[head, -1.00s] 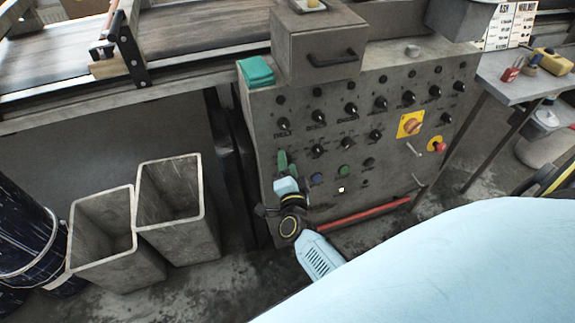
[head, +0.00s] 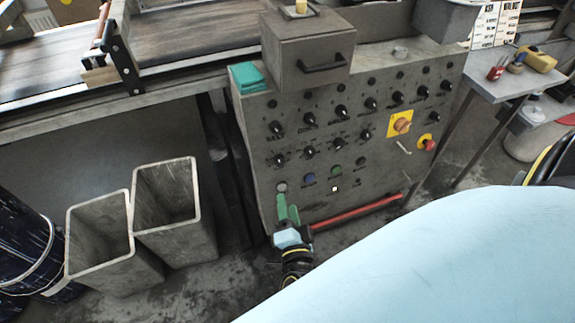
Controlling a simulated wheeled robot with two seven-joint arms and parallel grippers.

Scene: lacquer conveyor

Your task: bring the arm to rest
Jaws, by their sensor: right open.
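My right gripper (head: 288,206) has green fingers and a light blue and black wrist. It is low in front of the left part of the grey control panel (head: 330,215). Its jaws are open and nothing shows between them. Its fingertips are just below a round pale button (head: 281,187) at the panel's left; I cannot tell whether they touch the panel. My left gripper is not in view.
A red bar (head: 357,212) runs along the panel's lower front, right of the gripper. Two open grey bins (head: 165,240) and a dark drum (head: 28,235) stand at left. A conveyor (head: 190,38) is behind. A grey side table (head: 520,85) is at right.

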